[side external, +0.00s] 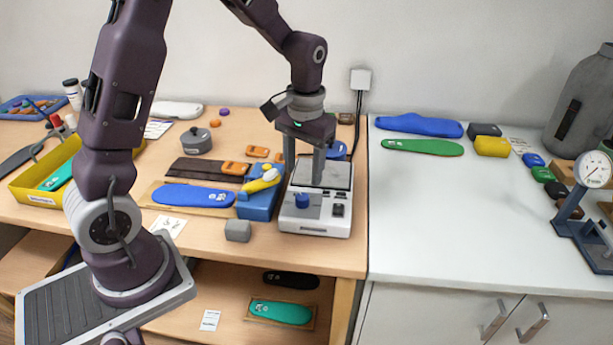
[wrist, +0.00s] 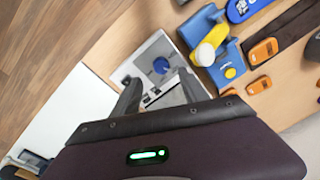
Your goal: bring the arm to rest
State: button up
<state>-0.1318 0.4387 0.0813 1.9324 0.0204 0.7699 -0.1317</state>
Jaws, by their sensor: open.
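My gripper (side external: 304,172) points down over a small white machine (side external: 316,222) with a blue knob and a dark-topped plate, near the wooden table's right edge. Its two grey fingers are apart, with nothing seen between them. In the wrist view the open gripper (wrist: 158,78) has the white machine (wrist: 152,52) and its blue knob beyond the fingers. Whether the fingertips touch the machine I cannot tell. Part of its plate is hidden behind the fingers.
A blue block with a yellow piece (side external: 259,188) stands close left of the machine. A blue insole (side external: 190,196) lies on a board farther left. On the white counter (side external: 440,215), blue and green insoles lie at the back; its middle is clear. A dial gauge (side external: 590,172) stands right.

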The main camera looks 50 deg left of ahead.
jog(key=s+d+r+m+t, duration=0.25)
jog(key=s+d+r, duration=0.25)
jog(key=s+r, duration=0.5)
jog(key=s+d+r+t, duration=0.1)
jog(key=s+r, duration=0.1)
jog(key=s, duration=0.3)
jog(key=s+d+r+m+t, duration=0.1)
jog(key=s+d+r+t, duration=0.1)
jog(key=s, duration=0.4)
jog(key=shift+h, duration=0.3)
